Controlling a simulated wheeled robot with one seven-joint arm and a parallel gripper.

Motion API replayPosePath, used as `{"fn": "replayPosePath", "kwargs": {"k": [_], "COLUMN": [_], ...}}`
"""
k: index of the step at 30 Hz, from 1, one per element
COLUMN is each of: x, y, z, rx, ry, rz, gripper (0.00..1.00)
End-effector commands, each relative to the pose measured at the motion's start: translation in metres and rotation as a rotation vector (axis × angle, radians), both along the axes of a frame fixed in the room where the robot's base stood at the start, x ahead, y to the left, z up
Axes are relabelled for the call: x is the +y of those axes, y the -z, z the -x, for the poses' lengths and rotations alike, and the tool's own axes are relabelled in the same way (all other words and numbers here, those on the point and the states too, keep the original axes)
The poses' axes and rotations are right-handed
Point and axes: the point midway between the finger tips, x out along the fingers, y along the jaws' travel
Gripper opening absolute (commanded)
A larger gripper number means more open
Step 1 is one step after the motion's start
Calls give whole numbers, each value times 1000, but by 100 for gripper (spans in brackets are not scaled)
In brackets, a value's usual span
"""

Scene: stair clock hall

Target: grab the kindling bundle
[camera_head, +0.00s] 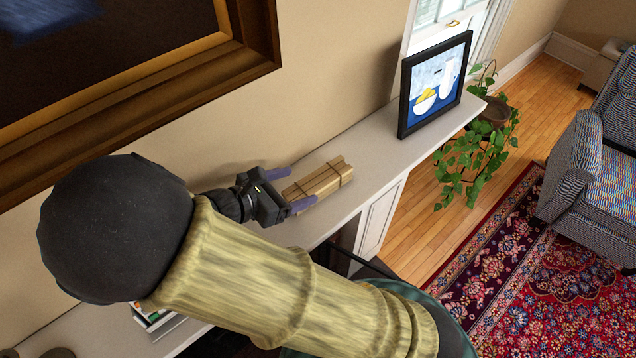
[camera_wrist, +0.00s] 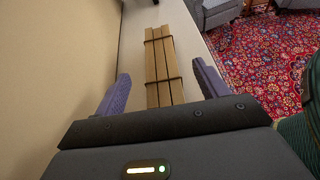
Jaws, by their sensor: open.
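The kindling bundle (camera_head: 322,181) is a set of light wooden sticks tied with dark bands. It lies on the white mantel shelf (camera_head: 378,147), near the wall. My gripper (camera_head: 296,188) is open, with its two purple fingers at the near end of the bundle. In the wrist view the bundle (camera_wrist: 163,65) runs lengthwise ahead, between the lines of the two fingers of my gripper (camera_wrist: 162,88). Its near end reaches in between the fingers, with a gap on each side. Whether its near tip is hidden behind the gripper body, I cannot tell.
A black-framed picture (camera_head: 435,84) stands farther along the shelf. A trailing plant (camera_head: 478,158) hangs by the shelf's far end. A large framed painting (camera_head: 135,75) is on the wall. A patterned armchair (camera_head: 590,175) and a red rug (camera_head: 520,275) are to the right.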

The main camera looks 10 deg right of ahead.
Motion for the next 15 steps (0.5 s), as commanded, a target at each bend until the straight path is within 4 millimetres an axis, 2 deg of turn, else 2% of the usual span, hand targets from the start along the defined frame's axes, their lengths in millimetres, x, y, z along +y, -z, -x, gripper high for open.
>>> {"fn": "replayPosePath", "kwargs": {"k": [12,15], "x": [-37,-40], "y": [17,20], "z": [-22,-24], "rx": [2,1], "ry": [2,1], "rz": [5,2], "gripper": [73,73]}}
